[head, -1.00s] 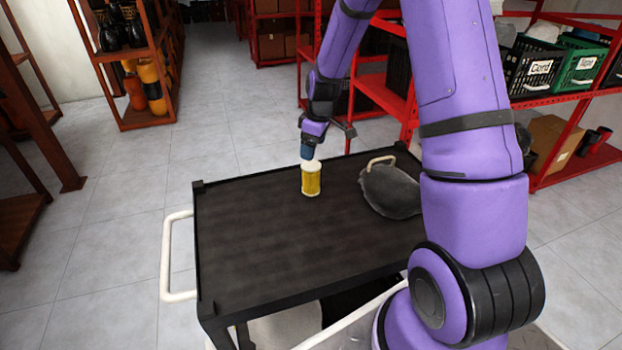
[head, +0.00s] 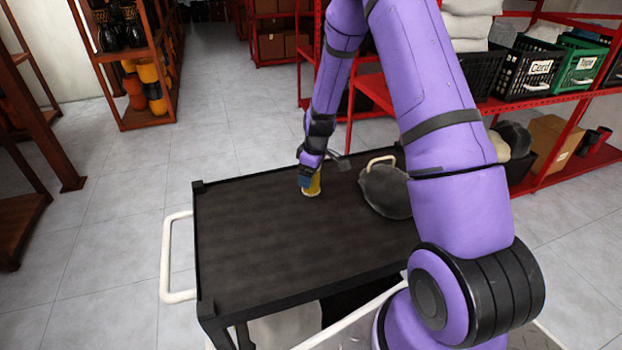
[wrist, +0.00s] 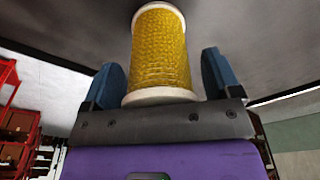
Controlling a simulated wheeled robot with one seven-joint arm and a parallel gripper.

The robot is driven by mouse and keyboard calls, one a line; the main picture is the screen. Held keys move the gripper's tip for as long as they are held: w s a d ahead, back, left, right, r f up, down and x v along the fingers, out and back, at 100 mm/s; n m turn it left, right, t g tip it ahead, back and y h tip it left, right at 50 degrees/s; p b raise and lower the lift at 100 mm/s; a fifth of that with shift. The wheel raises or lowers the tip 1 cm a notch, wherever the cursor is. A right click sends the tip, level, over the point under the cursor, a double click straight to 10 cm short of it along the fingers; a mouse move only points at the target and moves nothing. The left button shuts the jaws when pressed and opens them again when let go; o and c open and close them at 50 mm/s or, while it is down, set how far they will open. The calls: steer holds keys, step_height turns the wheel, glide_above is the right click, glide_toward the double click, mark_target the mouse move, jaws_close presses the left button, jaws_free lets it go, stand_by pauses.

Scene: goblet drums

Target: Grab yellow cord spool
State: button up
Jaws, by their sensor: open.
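The yellow cord spool (head: 314,186) stands upright on the black cart top (head: 250,235), partly hidden behind my gripper (head: 306,186) in the head view. In the wrist view the spool (wrist: 160,50) shows yellow wound cord between two pale end flanges. My gripper (wrist: 162,82) is open, with one blue finger on each side of the spool. A gap shows between the spool and each finger, so the jaws are around it but not closed on it.
A dark grey rounded bag with a tan handle (head: 386,190) lies on the cart to the right of the spool. The cart's left and front top is clear. Red shelves with crates (head: 528,68) stand behind at the right.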

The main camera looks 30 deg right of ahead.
steer(key=c, duration=0.9)
